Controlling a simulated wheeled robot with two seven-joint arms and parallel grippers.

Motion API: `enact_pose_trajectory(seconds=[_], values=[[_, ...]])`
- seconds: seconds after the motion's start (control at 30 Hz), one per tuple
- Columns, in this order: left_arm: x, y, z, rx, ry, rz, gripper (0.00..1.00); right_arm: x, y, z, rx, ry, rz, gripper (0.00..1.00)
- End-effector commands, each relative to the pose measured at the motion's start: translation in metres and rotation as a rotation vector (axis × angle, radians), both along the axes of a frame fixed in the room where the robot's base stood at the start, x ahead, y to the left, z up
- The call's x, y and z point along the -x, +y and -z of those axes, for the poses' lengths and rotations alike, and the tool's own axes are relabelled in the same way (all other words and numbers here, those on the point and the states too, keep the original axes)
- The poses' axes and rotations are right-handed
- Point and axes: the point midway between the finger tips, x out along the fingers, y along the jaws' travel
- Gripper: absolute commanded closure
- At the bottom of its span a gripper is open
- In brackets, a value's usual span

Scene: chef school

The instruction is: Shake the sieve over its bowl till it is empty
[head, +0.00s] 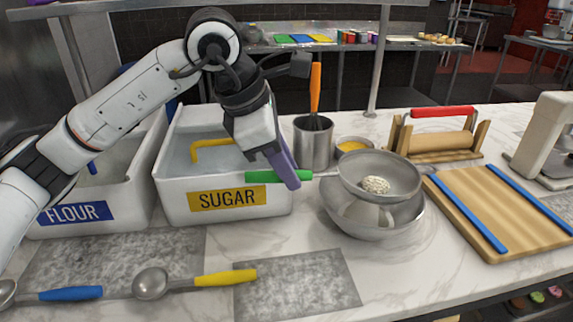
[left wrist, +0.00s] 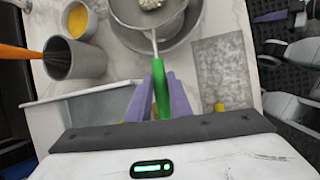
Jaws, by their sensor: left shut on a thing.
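The metal sieve (head: 362,172) with a green handle (head: 262,176) is held over the steel bowl (head: 340,213). A small clump of pale grains (head: 376,185) lies in the sieve. My left gripper (head: 284,172) is shut on the green handle, its purple fingers on either side of it. In the left wrist view the handle (left wrist: 161,92) runs up between the fingers to the sieve, with the clump (left wrist: 148,4) at the top edge. The sieve hides part of the bowl's inside. My right gripper is not in view in the head view.
The sugar bin (head: 226,199) and flour bin (head: 73,212) stand at left. A steel pot with an orange-handled whisk (head: 314,142) stands behind the handle. A wooden board (head: 497,215) is at right. Blue and yellow spoons (head: 152,284) lie in front.

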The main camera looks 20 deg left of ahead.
Motion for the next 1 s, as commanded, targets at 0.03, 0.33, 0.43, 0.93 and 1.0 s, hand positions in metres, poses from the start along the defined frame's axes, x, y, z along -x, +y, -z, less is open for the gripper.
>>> enact_pose_trajectory(seconds=[0.03,0.33,0.43,0.93,1.0], values=[[0.003,-0.003,0.0,0.003,-0.004,0.0,1.0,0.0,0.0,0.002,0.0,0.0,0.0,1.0],[-0.01,0.006,-0.002,0.003,0.0,-0.005,1.0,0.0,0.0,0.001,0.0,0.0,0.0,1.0],[-0.018,0.011,-0.002,0.002,-0.002,-0.004,1.0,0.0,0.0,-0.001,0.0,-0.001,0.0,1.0],[-0.014,0.008,-0.033,0.003,-0.006,-0.001,1.0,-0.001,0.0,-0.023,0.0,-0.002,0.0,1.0],[-0.012,0.007,-0.04,0.003,-0.006,-0.001,1.0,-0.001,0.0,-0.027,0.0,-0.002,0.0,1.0]])
